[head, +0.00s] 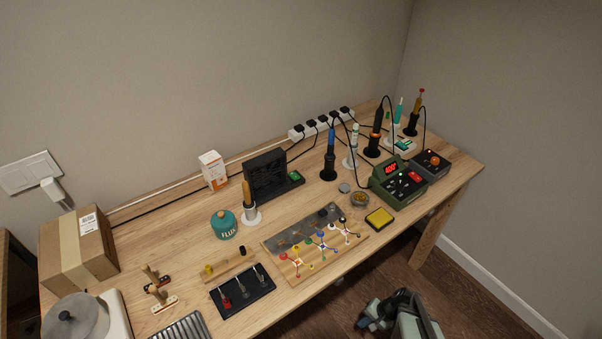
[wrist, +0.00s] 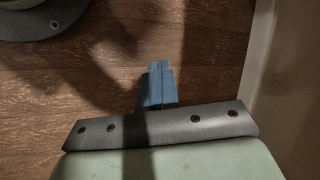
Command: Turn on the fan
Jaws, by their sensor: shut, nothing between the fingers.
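The fan (head: 263,174) is a black box-shaped unit standing upright at the back middle of the workbench in the head view. A green switch (head: 297,176) sits on its base at the right. My gripper (wrist: 161,85) shows in the wrist view as blue fingers pressed together, above the wood floor with nothing between them. In the head view my arm is at the bottom right, off the front of the bench and well away from the fan. The wrist view does not show the fan.
The workbench (head: 185,258) is crowded. A wiring board (head: 287,262), yellow sponge (head: 380,218) and tool tray (head: 226,305) lie in front of the fan. A soldering tool in a white stand (head: 251,218) is close before it. A green station (head: 399,188) stands right. A power strip (head: 302,131) lies behind.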

